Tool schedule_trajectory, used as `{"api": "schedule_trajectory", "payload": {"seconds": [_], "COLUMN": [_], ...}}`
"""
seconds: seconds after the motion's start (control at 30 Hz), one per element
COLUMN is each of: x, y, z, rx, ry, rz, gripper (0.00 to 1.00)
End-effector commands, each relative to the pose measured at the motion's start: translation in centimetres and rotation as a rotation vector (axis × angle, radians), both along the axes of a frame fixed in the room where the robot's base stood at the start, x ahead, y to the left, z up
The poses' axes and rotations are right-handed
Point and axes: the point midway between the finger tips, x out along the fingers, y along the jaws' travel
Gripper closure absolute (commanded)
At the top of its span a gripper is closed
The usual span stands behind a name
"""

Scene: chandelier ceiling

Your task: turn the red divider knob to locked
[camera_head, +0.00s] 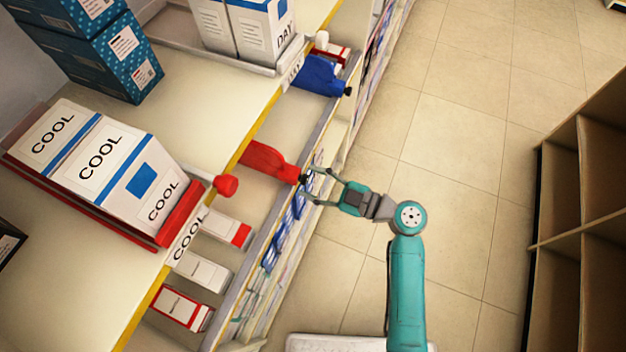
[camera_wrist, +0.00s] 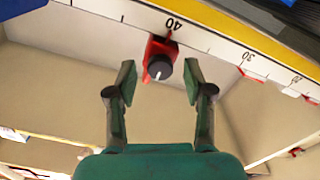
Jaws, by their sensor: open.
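The red divider (camera_head: 266,160) stands out from the shelf's front in the head view, with a small dark knob (camera_head: 303,178) at its outer end. In the wrist view the round black knob (camera_wrist: 160,68) sits on the red divider's end (camera_wrist: 153,48), below the printed 40 on the shelf rail. A short pale mark shows on the knob's face. My gripper (camera_head: 317,183) is open in front of the knob. In the wrist view the fingertips (camera_wrist: 160,80) stand on either side of the knob, with gaps; I see no contact.
A blue divider (camera_head: 320,77) with its own dark knob stands farther along the shelf. A red tray (camera_head: 85,205) of COOL boxes (camera_head: 130,180) sits on the upper shelf at left. Smaller boxes (camera_head: 203,268) lie below. The tiled floor (camera_head: 455,150) is open; a brown shelf unit (camera_head: 585,190) stands at right.

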Motion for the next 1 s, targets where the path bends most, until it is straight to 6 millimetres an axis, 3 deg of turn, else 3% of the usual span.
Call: {"api": "schedule_trajectory", "payload": {"seconds": [0.3, 0.5, 0.53, 1.0], "x": [0.07, 0.07, 0.07, 0.08], "y": [0.19, 0.18, 0.18, 0.19], "z": [0.0, 0.0, 0.0, -0.01], "rx": [0.0, 0.0, 0.0, 0.031], "ry": [0.0, 0.0, 0.0, 0.083], "rz": [0.0, 0.0, 0.0, 0.001], "gripper": [0.48, 0.98, 1.0, 1.0]}}
